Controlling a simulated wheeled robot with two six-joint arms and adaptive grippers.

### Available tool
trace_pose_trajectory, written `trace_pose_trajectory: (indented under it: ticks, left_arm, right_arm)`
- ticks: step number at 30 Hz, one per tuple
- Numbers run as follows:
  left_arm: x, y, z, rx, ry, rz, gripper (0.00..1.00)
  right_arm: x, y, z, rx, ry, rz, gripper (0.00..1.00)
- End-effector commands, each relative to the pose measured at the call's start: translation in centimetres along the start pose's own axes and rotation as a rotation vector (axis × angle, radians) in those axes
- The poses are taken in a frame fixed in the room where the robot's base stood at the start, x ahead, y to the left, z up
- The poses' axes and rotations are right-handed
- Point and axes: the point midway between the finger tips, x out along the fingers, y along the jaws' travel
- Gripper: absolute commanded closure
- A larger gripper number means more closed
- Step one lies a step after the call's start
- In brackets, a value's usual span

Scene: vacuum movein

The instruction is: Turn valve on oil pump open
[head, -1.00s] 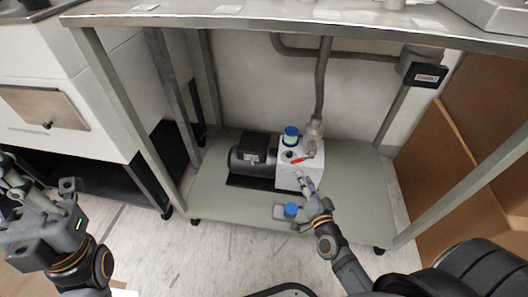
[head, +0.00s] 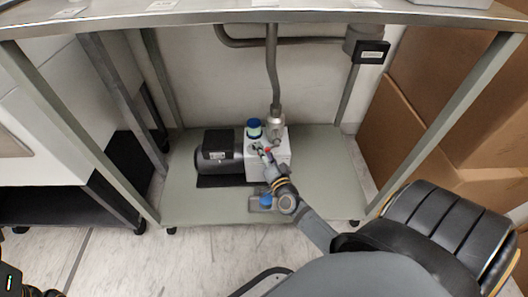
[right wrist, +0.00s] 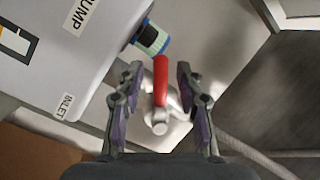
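The oil pump has a white box (head: 281,147) joined to a black motor (head: 215,153) and stands on the lower shelf of a metal table. Its valve has a red handle (right wrist: 160,80), with a silver metal fitting (right wrist: 160,118) at one end. My right gripper (right wrist: 158,84) is open, with one finger on each side of the red handle and a visible gap to each. In the head view the right gripper (head: 266,158) is at the pump's top and partly hides the valve. My left gripper is not in view; only part of my left arm shows at the lower left.
A blue-capped part (head: 254,129) stands on the pump, and a grey pipe (head: 272,70) rises behind it. Another blue-topped item (head: 267,201) lies in front. Table legs (head: 445,120) and cardboard boxes (head: 410,130) bound the right side.

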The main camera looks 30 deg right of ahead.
Motion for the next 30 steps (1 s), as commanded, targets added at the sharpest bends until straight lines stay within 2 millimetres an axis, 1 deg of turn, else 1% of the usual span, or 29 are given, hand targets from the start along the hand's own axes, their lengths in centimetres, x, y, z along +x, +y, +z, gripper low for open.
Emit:
trace_pose_trajectory:
  ticks: [8,16,30]
  left_arm:
    - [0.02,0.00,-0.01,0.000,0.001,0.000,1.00]
    - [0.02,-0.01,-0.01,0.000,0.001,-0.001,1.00]
    - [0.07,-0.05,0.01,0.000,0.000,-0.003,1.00]
  right_arm:
    - [0.22,-0.02,0.00,-0.001,-0.001,0.000,0.64]
    - [0.20,-0.02,0.00,0.000,0.000,0.000,1.00]
    - [0.18,-0.03,-0.01,-0.002,-0.001,0.000,1.00]
